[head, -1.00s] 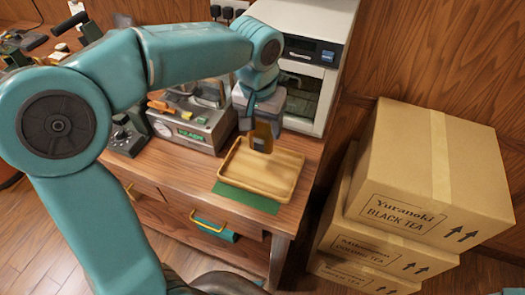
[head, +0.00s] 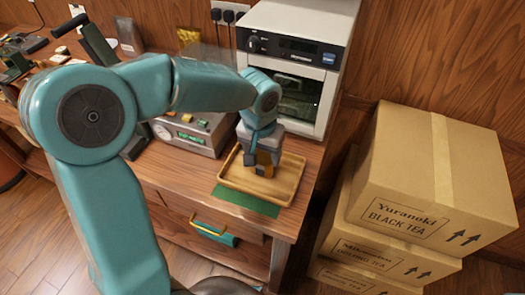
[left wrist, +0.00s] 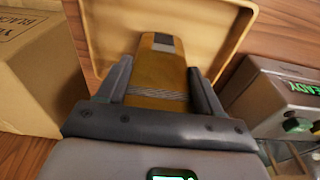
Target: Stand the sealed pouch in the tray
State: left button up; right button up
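The amber pouch (head: 265,171) has a dark label and is upright at the tray, partly hidden by my gripper in the head view. It also shows in the left wrist view (left wrist: 160,72), between the two dark fingers. My left gripper (head: 264,163) points down over the tray and is shut on the pouch's sides. The wooden tray (head: 285,190) has a raised rim and is otherwise empty; the left wrist view shows it (left wrist: 213,25) too. The pouch's base appears at the tray floor, but I cannot tell if it touches. My right gripper is out of view.
A green mat (head: 246,202) lies under the tray's front on the wooden counter. A grey machine (head: 190,136) stands left of the tray and a white oven-like unit (head: 300,47) behind it. Stacked cartons (head: 430,175) stand on the right, past the counter edge.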

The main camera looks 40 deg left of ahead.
aim_at(261, 157)
pick_arm(q)
jog(key=o, duration=0.4)
jog(key=shift+c, duration=0.2)
jog(key=shift+r+p, duration=0.3)
notch_tip(261, 157, up, 12)
jog(key=s, duration=0.1)
jog(key=shift+s+d, duration=0.15)
jog(key=shift+s, duration=0.1)
jog(key=shift+w+f, duration=0.1)
jog(key=shift+f, duration=0.05)
